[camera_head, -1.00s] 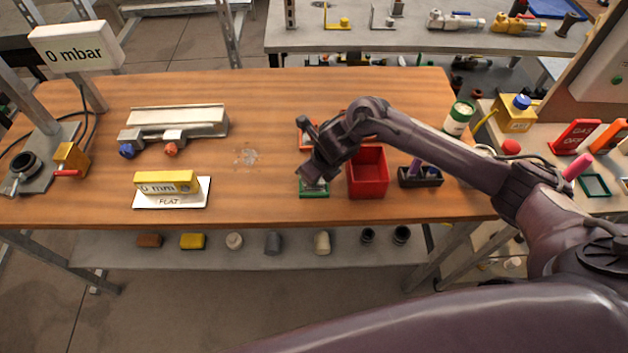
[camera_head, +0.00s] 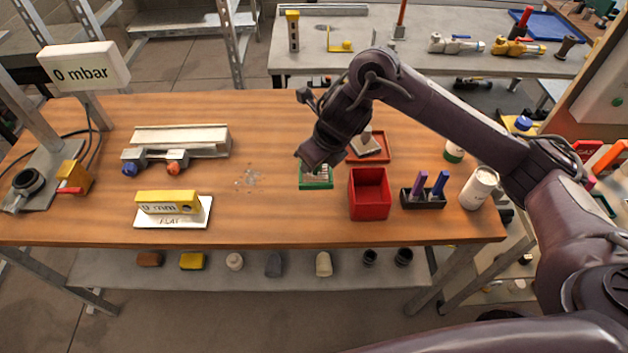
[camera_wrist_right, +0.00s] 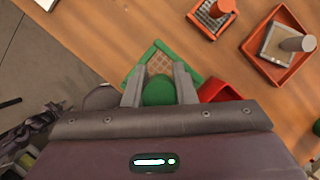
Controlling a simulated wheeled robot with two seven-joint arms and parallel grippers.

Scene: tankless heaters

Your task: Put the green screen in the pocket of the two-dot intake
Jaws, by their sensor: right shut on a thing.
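The green screen (camera_head: 316,181) is a square green frame with pale mesh, near the middle of the bench, left of the red bin. In the right wrist view its mesh and frame (camera_wrist_right: 159,62) show beyond my fingertips. My right gripper (camera_head: 318,160) is shut on its green knob (camera_wrist_right: 158,92), which sits between the two fingers (camera_wrist_right: 159,85). The screen seems held a little above the bench. A grey unit (camera_head: 180,138) with a blue and an orange knob lies at the left; I cannot make out dots or a pocket. My left gripper is not in view.
The red bin (camera_head: 369,205) stands close right of the screen. Behind it are a red tray (camera_head: 383,157) with a grey block and an orange screen (camera_wrist_right: 212,14). A yellow level gauge (camera_head: 167,200) sits front left.

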